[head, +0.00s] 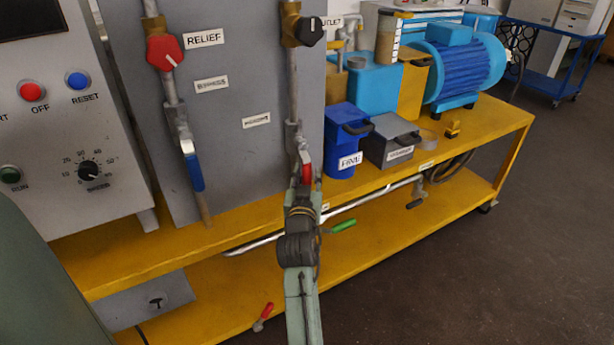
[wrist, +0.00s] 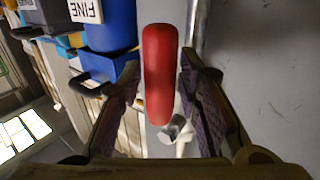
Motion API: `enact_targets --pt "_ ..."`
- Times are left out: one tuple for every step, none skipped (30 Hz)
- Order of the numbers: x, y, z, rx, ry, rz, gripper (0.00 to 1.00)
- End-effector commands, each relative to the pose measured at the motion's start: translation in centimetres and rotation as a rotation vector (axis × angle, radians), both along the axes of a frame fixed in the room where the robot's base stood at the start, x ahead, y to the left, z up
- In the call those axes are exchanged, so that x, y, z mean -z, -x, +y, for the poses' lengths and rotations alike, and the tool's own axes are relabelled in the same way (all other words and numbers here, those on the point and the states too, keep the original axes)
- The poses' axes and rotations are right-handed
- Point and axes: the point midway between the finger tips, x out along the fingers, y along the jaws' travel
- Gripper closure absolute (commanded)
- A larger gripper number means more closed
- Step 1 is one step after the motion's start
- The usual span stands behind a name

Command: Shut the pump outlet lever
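A red lever handle (head: 305,168) hangs down from a valve on the right-hand vertical pipe of the grey panel. A black knob (head: 309,32) is above it on the same pipe, beside a partly cut-off label (head: 331,22) ending in "UTLET". My gripper (head: 303,192) is at the red handle's lower end. In the wrist view the red handle (wrist: 160,75) lies between the two fingers of my gripper (wrist: 159,85), with visible gaps on both sides. The gripper is open around it, not clamped. The arm hides part of the pipe below.
A blue lever (head: 194,172) hangs on the left pipe under the red RELIEF knob (head: 164,53). A green lever (head: 343,226) is just right of my arm. A blue bin (head: 342,125) and grey box (head: 391,138) stand on the yellow bench (head: 505,135), close right of the gripper.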

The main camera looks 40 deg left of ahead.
Motion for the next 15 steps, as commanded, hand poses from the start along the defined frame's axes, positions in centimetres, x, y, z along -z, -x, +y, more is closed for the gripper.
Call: enact_targets --pt "0.00 0.01 -0.01 0.000 0.000 0.000 0.74" --pt "0.01 0.01 -0.01 0.000 0.000 0.000 0.76" --pt "0.00 0.01 -0.01 0.000 0.000 0.000 0.79" --pt "0.01 0.01 -0.01 0.000 0.000 0.000 0.81" --pt "0.00 0.02 -0.01 0.000 0.000 0.000 0.83" --pt "0.00 0.02 -0.01 0.000 0.000 0.000 0.85" --pt "0.01 0.02 -0.01 0.000 0.000 0.000 0.87" --pt "0.01 0.02 -0.01 0.000 0.000 0.000 0.89" --pt "0.01 0.02 -0.01 0.000 0.000 0.000 0.92" --pt "0.00 0.02 -0.01 0.000 0.000 0.000 0.94" --pt "0.01 0.02 -0.01 0.000 0.000 0.000 0.96" --pt "0.01 0.02 -0.01 0.000 0.000 0.000 0.99" --pt "0.01 0.02 -0.01 0.000 0.000 0.000 1.00" --pt "0.00 0.02 -0.01 0.000 0.000 0.000 1.00" --pt "0.01 0.02 -0.01 0.000 0.000 0.000 1.00"
